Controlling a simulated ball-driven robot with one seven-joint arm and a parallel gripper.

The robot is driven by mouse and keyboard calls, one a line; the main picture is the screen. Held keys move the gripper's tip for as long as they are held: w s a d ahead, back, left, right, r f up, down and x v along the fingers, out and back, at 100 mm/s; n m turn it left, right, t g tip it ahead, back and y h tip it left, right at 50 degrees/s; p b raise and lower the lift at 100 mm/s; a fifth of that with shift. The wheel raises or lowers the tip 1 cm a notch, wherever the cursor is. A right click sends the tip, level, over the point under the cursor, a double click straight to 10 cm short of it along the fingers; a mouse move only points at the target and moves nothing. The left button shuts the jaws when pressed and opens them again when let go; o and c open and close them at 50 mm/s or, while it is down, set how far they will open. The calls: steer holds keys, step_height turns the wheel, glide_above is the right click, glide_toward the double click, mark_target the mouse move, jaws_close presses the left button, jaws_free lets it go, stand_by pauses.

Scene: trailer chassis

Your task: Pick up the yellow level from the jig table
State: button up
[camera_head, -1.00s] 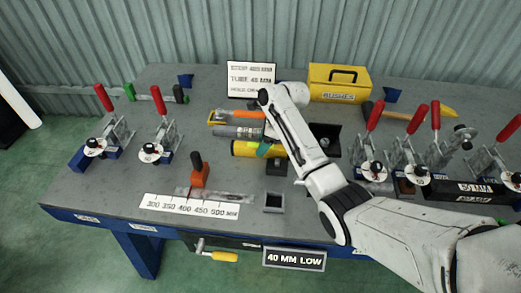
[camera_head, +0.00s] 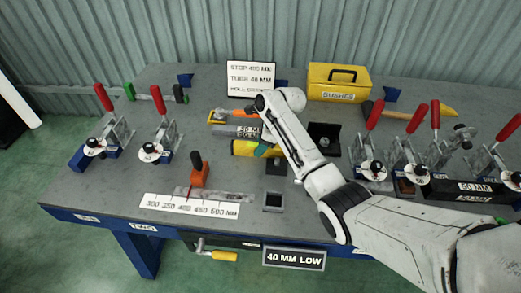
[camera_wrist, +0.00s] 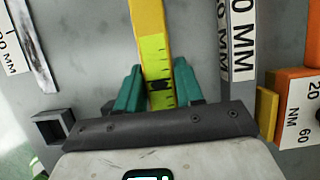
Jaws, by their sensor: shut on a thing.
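The yellow level (camera_head: 246,148) is on or just above the grey jig table (camera_head: 110,185), partly hidden by my arm in the head view. My gripper (camera_head: 268,150) is shut on the level, one finger on each side. I cannot tell whether the level's underside touches the table.
A grey tube labelled in MM (camera_head: 236,131) and an orange-handled tool (camera_head: 236,114) lie just behind. Red-handled clamps (camera_head: 372,150) stand at the right, others (camera_head: 160,130) at the left. A yellow box (camera_head: 337,83) is at the back. An open square tube (camera_head: 273,202) stands in front.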

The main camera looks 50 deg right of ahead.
jaws_close()
steer(key=shift+r, duration=0.1)
